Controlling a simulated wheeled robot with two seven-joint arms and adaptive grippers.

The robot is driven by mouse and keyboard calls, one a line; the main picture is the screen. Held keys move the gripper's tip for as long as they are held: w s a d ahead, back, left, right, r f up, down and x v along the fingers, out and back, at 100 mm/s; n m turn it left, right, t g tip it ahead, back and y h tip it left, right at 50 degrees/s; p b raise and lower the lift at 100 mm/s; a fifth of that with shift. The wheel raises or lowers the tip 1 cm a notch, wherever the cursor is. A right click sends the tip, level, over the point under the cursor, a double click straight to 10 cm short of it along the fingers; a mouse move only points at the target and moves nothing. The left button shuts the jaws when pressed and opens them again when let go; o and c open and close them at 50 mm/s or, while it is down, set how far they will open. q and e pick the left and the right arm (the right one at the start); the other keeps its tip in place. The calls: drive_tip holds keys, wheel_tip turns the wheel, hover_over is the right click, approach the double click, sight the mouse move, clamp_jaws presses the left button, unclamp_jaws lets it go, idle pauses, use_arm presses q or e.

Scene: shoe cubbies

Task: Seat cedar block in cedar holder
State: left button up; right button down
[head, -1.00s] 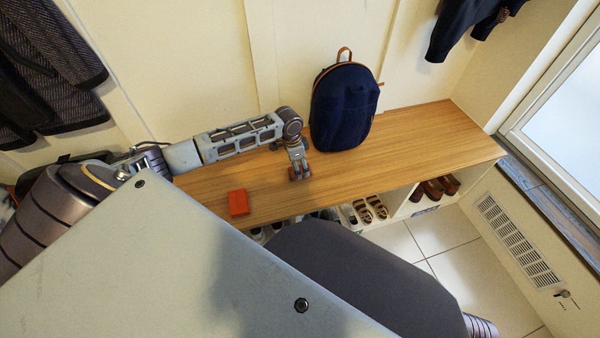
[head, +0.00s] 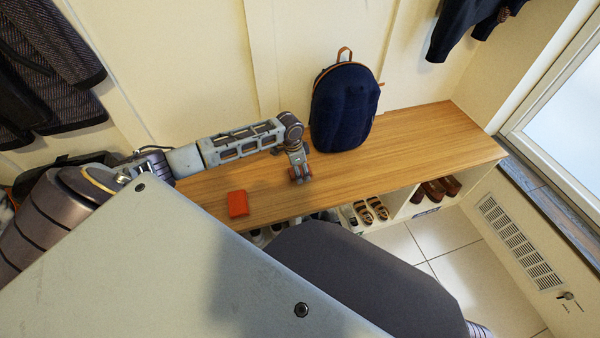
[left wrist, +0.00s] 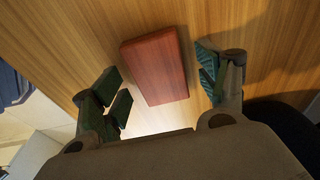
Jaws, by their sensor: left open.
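An orange-red block (head: 238,203), which seems to be the cedar block, lies on the wooden bench left of my left gripper (head: 300,177). In the left wrist view a flat, dark red block (left wrist: 155,65) lies on the wood, ahead of and between my spread fingers, touching neither. It looks like the same block, but I cannot be sure. My left gripper also shows in the left wrist view (left wrist: 165,92), open and empty, above the bench. I cannot make out the cedar holder. My right gripper is not in view.
A dark blue backpack (head: 344,107) stands on the bench (head: 430,140) behind and right of my left gripper. Shoes (head: 371,208) sit in cubbies below the front edge. The right end of the bench top is clear. Clothes hang on the wall.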

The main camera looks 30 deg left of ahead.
use_arm(q)
drive_tip(key=shift+f+p, duration=0.25)
drive_tip(key=shift+p, duration=0.25)
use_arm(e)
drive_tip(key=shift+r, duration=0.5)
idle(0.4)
use_arm(q)
drive_tip(key=shift+s, duration=0.1)
drive_tip(key=c, duration=1.1)
drive_tip(key=shift+c, duration=0.2)
drive_tip(key=shift+b, duration=0.3)
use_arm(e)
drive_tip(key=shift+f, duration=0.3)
